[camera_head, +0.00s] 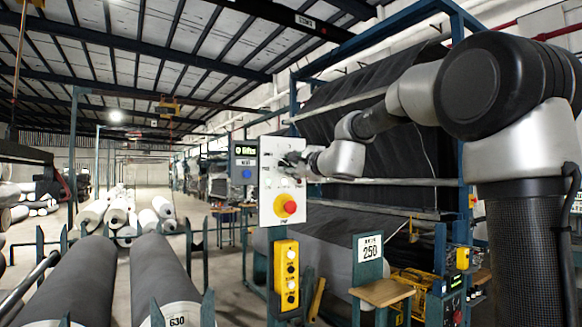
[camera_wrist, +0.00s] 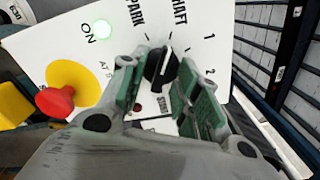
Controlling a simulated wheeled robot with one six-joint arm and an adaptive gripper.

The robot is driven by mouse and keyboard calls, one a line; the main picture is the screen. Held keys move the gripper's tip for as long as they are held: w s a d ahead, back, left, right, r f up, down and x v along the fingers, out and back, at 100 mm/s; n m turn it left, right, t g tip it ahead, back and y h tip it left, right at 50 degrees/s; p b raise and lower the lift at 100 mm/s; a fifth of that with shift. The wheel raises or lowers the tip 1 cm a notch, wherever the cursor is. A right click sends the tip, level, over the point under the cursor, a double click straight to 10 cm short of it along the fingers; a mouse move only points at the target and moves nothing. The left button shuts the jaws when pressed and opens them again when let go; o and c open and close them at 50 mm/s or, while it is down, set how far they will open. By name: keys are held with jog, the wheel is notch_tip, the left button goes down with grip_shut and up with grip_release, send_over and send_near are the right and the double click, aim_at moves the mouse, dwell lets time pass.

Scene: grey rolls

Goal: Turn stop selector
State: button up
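The stop selector is a black knob (camera_wrist: 160,68) with a white pointer line, on a white control panel (camera_wrist: 60,38). In the wrist view the pointer leans up and slightly right, roughly toward the label ending in "AFT"; "PARK", "1" and "2" are printed around it. My gripper (camera_wrist: 160,84) has its green-padded fingers apart, one on each side of the knob. I see no clear grip; contact is hard to tell. In the head view my gripper (camera_head: 295,160) is at the upper right of the panel (camera_head: 269,203) and hides the knob.
A red stop button on a yellow base (camera_head: 285,206) sits below the selector, close to my gripper. A lit green "ON" lamp (camera_wrist: 104,29) is on the panel. A yellow button box (camera_head: 287,275) hangs beneath. Large grey rolls (camera_head: 168,268) lie at the lower left.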

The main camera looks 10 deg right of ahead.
jog(key=shift+w, duration=0.15)
grip_shut()
jog(key=shift+n, duration=0.3)
jog(key=n, duration=0.3)
jog(key=shift+n, duration=2.1)
grip_release()
